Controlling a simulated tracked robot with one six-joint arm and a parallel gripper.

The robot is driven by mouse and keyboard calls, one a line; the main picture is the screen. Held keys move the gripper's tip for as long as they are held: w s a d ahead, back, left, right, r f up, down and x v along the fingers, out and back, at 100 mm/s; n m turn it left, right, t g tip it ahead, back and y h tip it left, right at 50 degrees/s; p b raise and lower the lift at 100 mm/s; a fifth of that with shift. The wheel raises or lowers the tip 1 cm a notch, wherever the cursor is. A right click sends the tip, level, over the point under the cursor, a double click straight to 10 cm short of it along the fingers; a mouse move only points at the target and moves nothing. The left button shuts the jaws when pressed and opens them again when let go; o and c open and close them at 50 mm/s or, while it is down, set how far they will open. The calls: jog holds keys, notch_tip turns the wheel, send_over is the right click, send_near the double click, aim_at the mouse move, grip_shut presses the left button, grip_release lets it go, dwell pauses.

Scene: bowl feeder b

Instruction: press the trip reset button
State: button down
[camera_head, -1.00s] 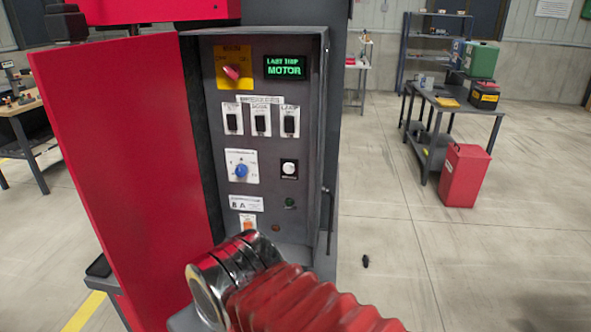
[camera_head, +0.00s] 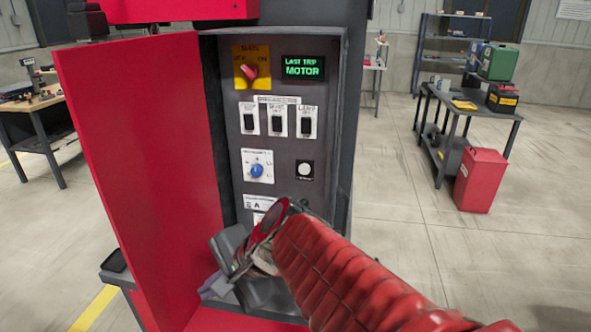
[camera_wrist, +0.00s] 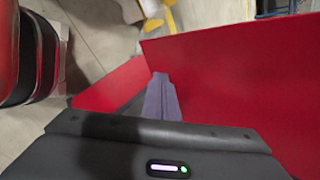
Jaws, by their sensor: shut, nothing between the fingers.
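The control panel (camera_head: 287,110) sits inside an open grey cabinet. A round white button (camera_head: 305,169) on a black square plate is on its right side; its label is too small to read, so I cannot tell whether it is the trip reset button. My gripper (camera_head: 208,291) is low in front of the cabinet, left of and below the white button, pointing left towards the red door and away from the panel. In the wrist view my gripper (camera_wrist: 160,78) is shut and empty, with the red door ahead. My arm hides the panel's lower part.
The open red door (camera_head: 140,170) stands left of the panel. The panel also holds a red rotary switch (camera_head: 249,71), a lit display (camera_head: 303,68) reading LAST TRIP MOTOR, several black switches (camera_head: 277,122) and a blue knob (camera_head: 257,171).

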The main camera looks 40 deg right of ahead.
aim_at(304, 170)
jog(key=w+d+r+m+t, duration=0.2)
jog(key=w+d+m+t, duration=0.3)
jog(key=d+m, duration=0.6)
jog(key=d+r+m+t+h, duration=0.2)
jog(key=d+m+h, duration=0.1)
jog(key=d+m, duration=0.4)
jog(key=d+r+m+t+h, duration=0.2)
jog(key=d+r+m, duration=0.1)
jog(key=d+m, duration=0.4)
jog(key=s+m, duration=0.1)
jog(key=m, duration=0.1)
jog(key=shift+d+m+h, duration=0.25)
jog(key=shift+m+h, duration=0.15)
jog(key=shift+w, duration=0.1)
jog(key=w+d, duration=0.1)
jog(key=d, duration=0.1)
jog(key=w+d, duration=0.4)
jog(key=shift+w+d, duration=0.25)
jog(key=shift+d, duration=0.15)
jog(key=shift+w+d, duration=0.3)
jog(key=shift+d, duration=0.2)
dwell(0.9)
